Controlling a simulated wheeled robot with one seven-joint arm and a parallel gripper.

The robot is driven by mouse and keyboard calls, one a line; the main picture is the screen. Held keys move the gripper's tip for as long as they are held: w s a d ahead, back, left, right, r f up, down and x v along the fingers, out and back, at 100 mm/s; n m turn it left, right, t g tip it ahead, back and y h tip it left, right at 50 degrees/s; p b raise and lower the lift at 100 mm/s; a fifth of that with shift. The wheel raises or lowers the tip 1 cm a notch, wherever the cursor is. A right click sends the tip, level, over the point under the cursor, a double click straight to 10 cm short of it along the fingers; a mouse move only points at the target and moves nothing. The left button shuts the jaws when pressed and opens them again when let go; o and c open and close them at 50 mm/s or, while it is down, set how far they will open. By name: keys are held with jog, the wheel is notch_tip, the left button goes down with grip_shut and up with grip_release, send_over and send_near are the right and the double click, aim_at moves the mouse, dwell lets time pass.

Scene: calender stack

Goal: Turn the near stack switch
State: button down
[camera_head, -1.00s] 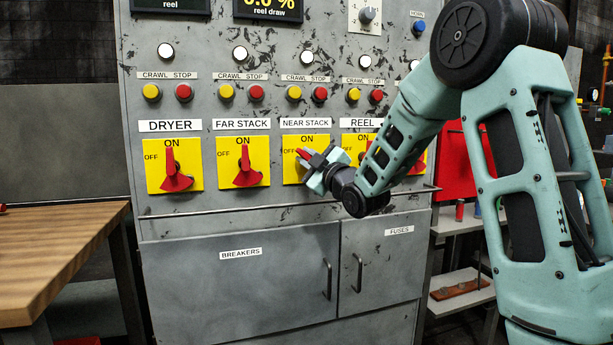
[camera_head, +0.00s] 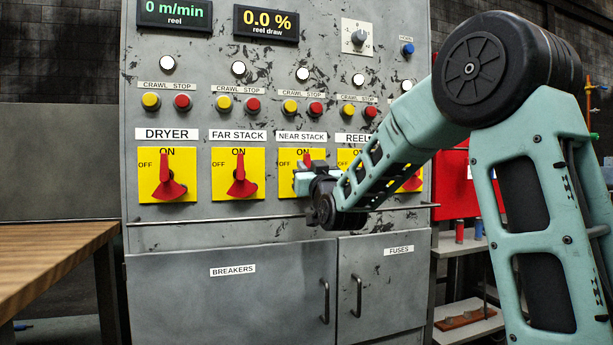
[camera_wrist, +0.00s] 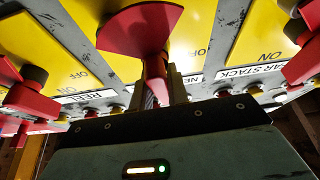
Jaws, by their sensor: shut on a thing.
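The near stack switch, a red handle on a yellow plate (camera_head: 287,158), is the third switch from the left, under the NEAR STACK label (camera_head: 302,136). Its red handle (camera_head: 307,157) points up at ON, nearly upright. My gripper (camera_head: 307,170) is at the plate, shut on the handle, and hides its lower part. In the wrist view the red handle (camera_wrist: 140,32) runs from its wide base to its narrow end between the fingers of my gripper (camera_wrist: 163,90). The fingertips are partly hidden behind the gripper body.
The dryer switch (camera_head: 166,180) and far stack switch (camera_head: 240,178) stand left, handles up. The reel switch is mostly behind my arm. Crawl and stop buttons (camera_head: 315,109) sit above. A rail (camera_head: 230,220) crosses below the switches. A wooden table (camera_head: 50,260) stands left.

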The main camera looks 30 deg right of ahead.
jog(key=shift+f+m, duration=0.15)
jog(key=shift+m, duration=0.45)
jog(key=c, duration=1.4)
grip_release()
jog(key=shift+o, duration=0.2)
jog(key=b+v, duration=0.2)
jog(key=v, duration=1.5)
jog(key=shift+s+a, duration=0.2)
